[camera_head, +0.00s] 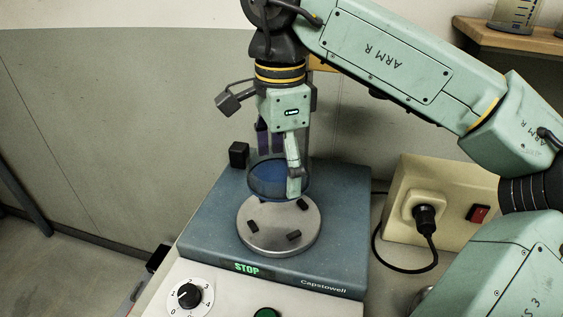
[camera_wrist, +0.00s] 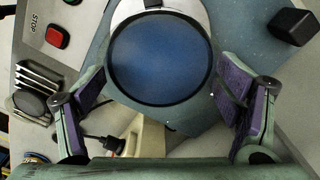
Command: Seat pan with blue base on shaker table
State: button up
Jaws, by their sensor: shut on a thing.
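The pan with the blue base (camera_head: 266,180) is round with a dark rim; its blue disc (camera_wrist: 160,58) fills the upper middle of the wrist view. My gripper (camera_head: 281,166) is shut on it, with a purple-padded finger on either side; both fingers also show in the wrist view (camera_wrist: 165,92). The shaker table (camera_head: 215,222) is a blue-grey box with a round metal plate (camera_head: 277,237) bearing several black stops. In the head view the pan overlaps the plate's back part and appears above it. The gap beneath it is hard to judge.
A black block (camera_head: 239,154) stands at the table's back left corner. A power socket (camera_head: 415,199) with plug and cable is at right. A shelf with a beaker (camera_head: 516,14) is upper right.

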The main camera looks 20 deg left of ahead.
aim_at(280, 177)
jog(key=shift+f+b, duration=2.1)
jog(key=shift+f, duration=0.85)
jog(key=shift+f+b, duration=0.7)
jog(key=shift+f, duration=0.35)
jog(key=o, duration=1.1)
jog(key=shift+r, duration=0.1)
notch_tip(280, 177, up, 12)
